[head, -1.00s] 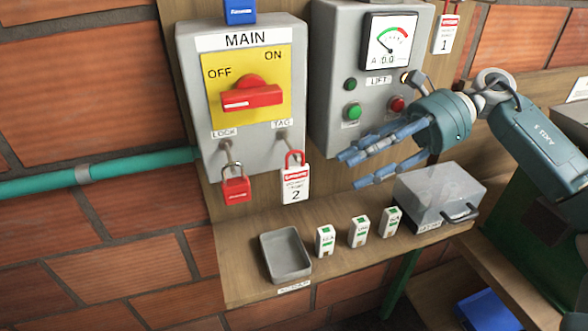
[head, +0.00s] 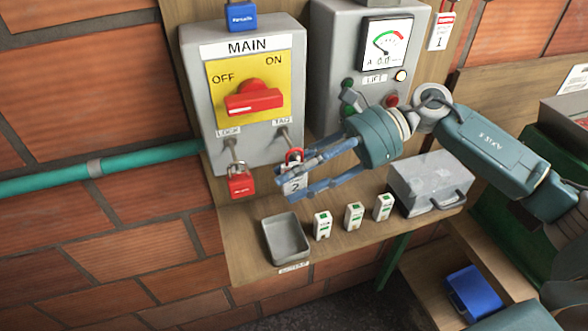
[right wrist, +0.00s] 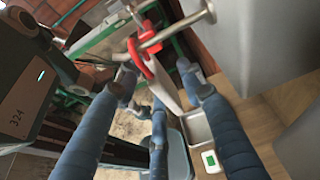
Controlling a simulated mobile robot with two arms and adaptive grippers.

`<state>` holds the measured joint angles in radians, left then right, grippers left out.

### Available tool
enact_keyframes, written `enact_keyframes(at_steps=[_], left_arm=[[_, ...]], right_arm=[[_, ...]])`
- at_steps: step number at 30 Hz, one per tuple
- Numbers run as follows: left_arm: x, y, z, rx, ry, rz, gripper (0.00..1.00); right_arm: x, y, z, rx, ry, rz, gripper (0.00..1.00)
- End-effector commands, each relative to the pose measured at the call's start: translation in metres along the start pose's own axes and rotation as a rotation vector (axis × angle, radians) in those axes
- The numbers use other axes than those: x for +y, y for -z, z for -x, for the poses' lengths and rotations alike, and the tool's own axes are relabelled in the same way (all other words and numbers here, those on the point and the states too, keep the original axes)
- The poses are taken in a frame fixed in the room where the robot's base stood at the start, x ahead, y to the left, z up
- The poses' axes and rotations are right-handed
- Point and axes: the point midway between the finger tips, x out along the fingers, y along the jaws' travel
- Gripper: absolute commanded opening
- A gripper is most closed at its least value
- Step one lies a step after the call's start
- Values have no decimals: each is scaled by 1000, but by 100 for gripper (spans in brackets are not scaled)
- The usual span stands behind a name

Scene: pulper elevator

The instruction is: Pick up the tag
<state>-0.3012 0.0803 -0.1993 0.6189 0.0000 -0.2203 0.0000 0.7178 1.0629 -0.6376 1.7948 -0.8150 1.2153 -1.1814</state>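The white tag marked 2 (head: 297,187), with a red top loop, hangs from the TAG peg (head: 284,136) under the grey MAIN switch box (head: 200,90). My right gripper (head: 283,183) is at the tag, its fingers reaching around and partly covering it. In the right wrist view the red loop (right wrist: 139,58) still hangs on the metal peg, and the white card (right wrist: 165,85) lies between the spread fingers (right wrist: 160,85). The fingers look open, with no clear grip on the card. My left gripper is out of view.
A red padlock (head: 241,184) hangs close left of the fingers. Tag 1 (head: 440,32) hangs at upper right.

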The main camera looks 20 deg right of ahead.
Motion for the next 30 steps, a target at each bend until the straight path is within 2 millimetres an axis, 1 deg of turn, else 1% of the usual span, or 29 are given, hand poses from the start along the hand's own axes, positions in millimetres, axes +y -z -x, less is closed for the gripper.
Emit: enact_keyframes(at_steps=[3,4,5,6,8,9,20,26,27,30], left_arm=[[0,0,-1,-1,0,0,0],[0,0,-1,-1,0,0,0],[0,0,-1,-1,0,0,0],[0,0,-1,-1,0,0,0],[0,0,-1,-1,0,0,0],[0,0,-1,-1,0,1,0],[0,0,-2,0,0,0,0],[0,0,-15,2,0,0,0],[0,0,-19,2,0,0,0],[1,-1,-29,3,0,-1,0]], right_arm=[[0,1,0,0,0,0,39],[0,1,0,0,0,0,35],[0,1,0,0,0,0,29],[0,1,0,0,0,0,21],[0,0,0,0,0,0,9],[0,0,0,0,0,0,1],[0,0,1,0,0,1,0],[0,-10,3,-1,-2,6,0],[2,-12,4,0,-2,6,0],[21,-7,4,3,-2,1,0]])
